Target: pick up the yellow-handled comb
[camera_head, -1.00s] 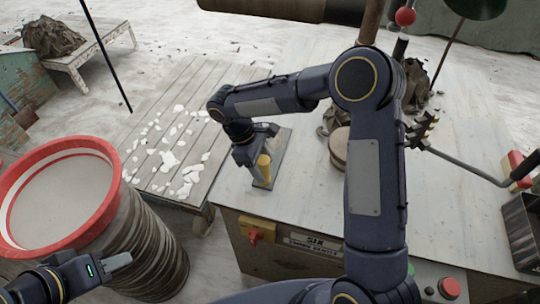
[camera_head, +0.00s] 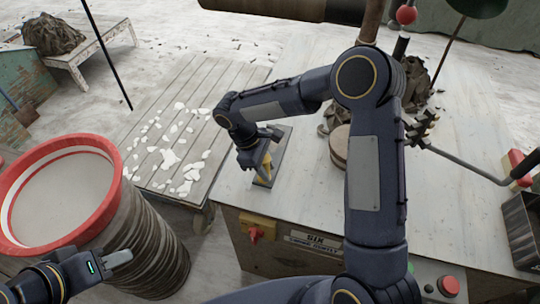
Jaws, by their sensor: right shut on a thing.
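The yellow-handled comb (camera_head: 266,172) is at the left edge of the work table, over a dark flat plate (camera_head: 278,149). Only part of its yellow handle shows; my gripper hides the rest. My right gripper (camera_head: 262,170) reaches down there and is shut on the yellow handle. I cannot tell whether the comb touches the plate. My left gripper (camera_head: 122,258) is at the lower left in front of the drum, away from the comb; I cannot make out its finger gap.
A red-rimmed drum (camera_head: 112,150) stands at the left. A slatted low table (camera_head: 205,115) with white scraps is beside the work table (camera_head: 300,200). A round tan block (camera_head: 340,145), dark cloth and a metal rod lie right of the plate. A red switch (camera_head: 255,235) is on the front.

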